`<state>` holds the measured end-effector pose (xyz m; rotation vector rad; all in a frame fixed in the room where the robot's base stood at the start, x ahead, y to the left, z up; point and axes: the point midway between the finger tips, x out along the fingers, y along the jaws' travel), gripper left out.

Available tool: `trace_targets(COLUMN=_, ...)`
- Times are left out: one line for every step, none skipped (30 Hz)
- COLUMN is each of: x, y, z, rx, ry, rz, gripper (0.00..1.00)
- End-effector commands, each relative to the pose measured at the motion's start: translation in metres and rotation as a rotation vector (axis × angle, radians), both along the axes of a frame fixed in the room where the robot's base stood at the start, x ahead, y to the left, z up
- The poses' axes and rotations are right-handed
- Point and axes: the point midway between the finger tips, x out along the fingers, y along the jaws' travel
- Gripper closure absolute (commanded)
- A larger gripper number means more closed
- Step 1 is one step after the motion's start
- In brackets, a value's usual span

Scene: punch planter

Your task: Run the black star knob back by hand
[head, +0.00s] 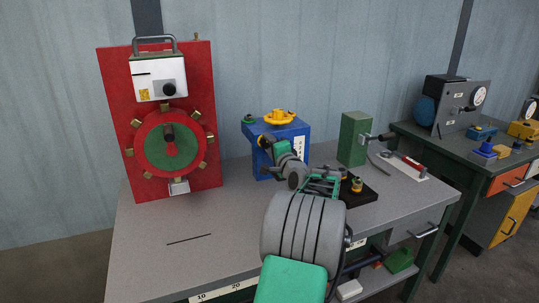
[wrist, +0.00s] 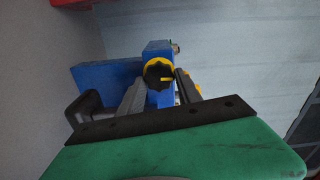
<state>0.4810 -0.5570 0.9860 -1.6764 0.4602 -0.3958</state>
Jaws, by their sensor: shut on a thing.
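The black star knob (wrist: 158,72) has a yellow pointer mark and a yellow ring behind it. It faces the camera in the wrist view, on the front of a blue housing (wrist: 157,47). My gripper (wrist: 161,86) has one grey finger on each side of the knob and is shut on it. In the head view the blue housing (head: 296,133) stands on the bench with a yellow handwheel (head: 279,117) on top. My gripper (head: 270,143) reaches its left front side there, and hides much of the knob.
A red panel (head: 112,120) with a round red and green dial stands left on the grey bench (head: 150,255). A green block (head: 353,139) and a black base (head: 358,194) with yellow-topped parts sit to the right. The bench's left front is clear apart from a dark slot.

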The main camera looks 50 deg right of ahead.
Motion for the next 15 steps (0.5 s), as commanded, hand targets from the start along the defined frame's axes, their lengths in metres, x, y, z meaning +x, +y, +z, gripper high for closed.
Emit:
trace_targets(x=0.0004, y=0.0007, z=-0.0061, rx=-0.037, ry=0.021, rz=0.001, gripper=0.99)
trace_targets(x=0.0004, y=0.0007, z=-0.006, rx=-0.061, ry=0.035, rz=0.001, gripper=0.99)
trace_targets(x=0.0004, y=0.0007, z=-0.0059, rx=-0.093, ry=0.054, rz=0.001, gripper=0.99)
trace_targets(x=0.0005, y=0.0006, z=-0.0058, rx=-0.118, ry=0.069, rz=0.001, gripper=0.99)
trace_targets(x=0.0005, y=0.0006, z=-0.0058, rx=-0.143, ry=0.084, rz=0.0, gripper=0.99)
trace_targets(x=0.0005, y=0.0007, z=-0.0059, rx=-0.175, ry=0.104, rz=0.001, gripper=0.99)
trace_targets(x=0.0006, y=0.0008, z=-0.0058, rx=-0.199, ry=0.119, rz=0.001, gripper=0.99)
trace_targets(x=0.0006, y=0.0008, z=-0.0055, rx=-0.224, ry=0.132, rz=0.001, gripper=0.99)
trace_targets(x=0.0007, y=0.0009, z=-0.005, rx=-0.257, ry=0.152, rz=0.001, gripper=0.99)
trace_targets(x=0.0007, y=0.0011, z=-0.0048, rx=-0.282, ry=0.166, rz=0.001, gripper=0.99)
trace_targets(x=0.0008, y=0.0011, z=-0.0049, rx=-0.306, ry=0.181, rz=0.002, gripper=0.99)
trace_targets(x=0.0008, y=0.0012, z=-0.0049, rx=-0.338, ry=0.2, rz=0.002, gripper=0.99)
trace_targets(x=0.0008, y=0.0012, z=-0.0049, rx=-0.362, ry=0.214, rz=0.001, gripper=0.99)
trace_targets(x=0.0009, y=0.0013, z=-0.005, rx=-0.387, ry=0.229, rz=0.001, gripper=0.99)
trace_targets(x=0.0009, y=0.0014, z=-0.0051, rx=-0.419, ry=0.25, rz=0.002, gripper=0.99)
